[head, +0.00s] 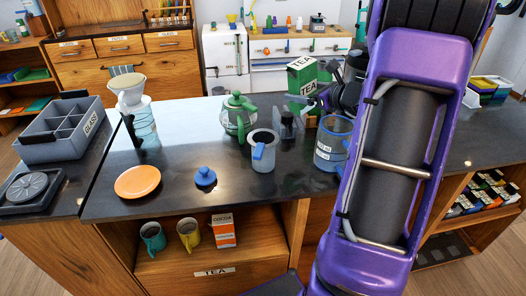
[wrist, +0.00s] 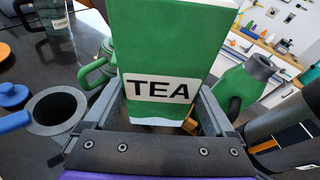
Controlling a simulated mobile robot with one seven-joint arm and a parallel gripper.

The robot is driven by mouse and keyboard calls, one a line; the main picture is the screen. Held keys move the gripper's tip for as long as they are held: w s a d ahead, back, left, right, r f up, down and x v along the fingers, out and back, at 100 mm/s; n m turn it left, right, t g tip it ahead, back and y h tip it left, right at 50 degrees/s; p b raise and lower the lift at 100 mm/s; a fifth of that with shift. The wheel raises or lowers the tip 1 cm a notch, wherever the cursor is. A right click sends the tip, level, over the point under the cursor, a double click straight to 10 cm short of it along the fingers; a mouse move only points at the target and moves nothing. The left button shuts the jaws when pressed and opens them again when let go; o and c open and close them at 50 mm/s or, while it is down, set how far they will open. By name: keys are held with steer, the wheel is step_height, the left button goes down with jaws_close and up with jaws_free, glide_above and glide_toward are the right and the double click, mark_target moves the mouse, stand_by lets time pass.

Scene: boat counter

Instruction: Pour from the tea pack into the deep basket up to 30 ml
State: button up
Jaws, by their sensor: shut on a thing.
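The tea pack (head: 301,82) is a green box with a white TEA label. My gripper (head: 318,100) is shut on it, and in the head view the pack looks nearly upright behind the counter objects. In the wrist view the tea pack (wrist: 165,60) stands between my gripper's fingers (wrist: 160,125). A grey, open-topped vessel with a blue handle (head: 263,157), which looks like the deep basket, stands on the counter left of and nearer than the pack. It also shows at the left of the wrist view (wrist: 58,128); its inside looks dark.
A green teapot (head: 238,118) stands behind the grey vessel. A clear jug with blue trim (head: 330,155) stands to its right, beside my arm. A blue lid (head: 205,177) and an orange plate (head: 138,182) lie on the left.

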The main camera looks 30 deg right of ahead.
mark_target(311, 71)
steer(key=shift+r, duration=0.1)
steer(key=shift+r, duration=2.9)
